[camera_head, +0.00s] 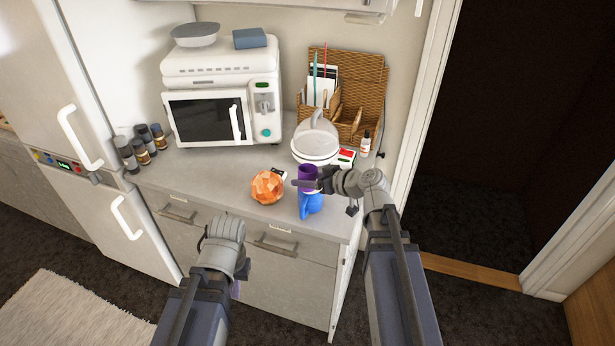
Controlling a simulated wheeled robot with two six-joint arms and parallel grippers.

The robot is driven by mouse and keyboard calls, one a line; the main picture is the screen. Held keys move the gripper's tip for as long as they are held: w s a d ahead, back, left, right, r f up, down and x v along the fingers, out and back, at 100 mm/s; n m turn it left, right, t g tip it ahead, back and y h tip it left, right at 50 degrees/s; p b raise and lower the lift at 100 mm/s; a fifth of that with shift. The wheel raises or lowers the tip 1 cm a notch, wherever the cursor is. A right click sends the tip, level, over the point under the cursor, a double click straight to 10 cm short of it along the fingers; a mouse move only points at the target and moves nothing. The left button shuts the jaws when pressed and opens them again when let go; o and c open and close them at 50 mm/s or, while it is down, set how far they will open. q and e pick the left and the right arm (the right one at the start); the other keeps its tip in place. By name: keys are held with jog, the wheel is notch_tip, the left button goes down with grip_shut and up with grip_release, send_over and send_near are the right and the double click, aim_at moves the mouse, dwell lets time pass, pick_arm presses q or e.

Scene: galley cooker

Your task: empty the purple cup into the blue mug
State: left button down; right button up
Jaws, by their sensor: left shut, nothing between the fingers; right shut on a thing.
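The purple cup (307,174) is held upright over the counter, just above and behind the blue mug in the picture. My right gripper (312,185) is shut on the purple cup, reaching in from the right. The blue mug (311,204) stands on the counter near its front edge, partly hidden by the cup and my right gripper. What is inside the cup and the mug cannot be seen. My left gripper (236,289) hangs low in front of the drawers, pointing down and largely hidden by its own arm; it is shut and empty.
An orange faceted bowl-like object (267,187) stands left of the mug. A white kettle-like appliance (316,142) is behind the cup. A microwave (222,110), several spice jars (141,145) and a small bottle (365,145) line the back. The counter's left front (205,175) is clear.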

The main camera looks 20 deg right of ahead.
jog(key=shift+r+m+g+p, duration=0.2)
jog(key=shift+m+g+p, duration=0.1)
jog(key=shift+m+p, duration=0.15)
jog(key=shift+s+a+m+g+y+p, duration=0.15)
jog(key=shift+s+m+g+y+p, duration=0.05)
jog(key=shift+m+g+y+p, duration=0.1)
jog(key=shift+r+m+g, duration=0.1)
jog(key=shift+m+g, duration=0.15)
jog(key=shift+g, duration=0.05)
jog(key=shift+s+a+m+g+y+p, duration=0.15)
jog(key=shift+s+m+g+y+p, duration=0.05)
jog(key=shift+m+g+y+p, duration=0.2)
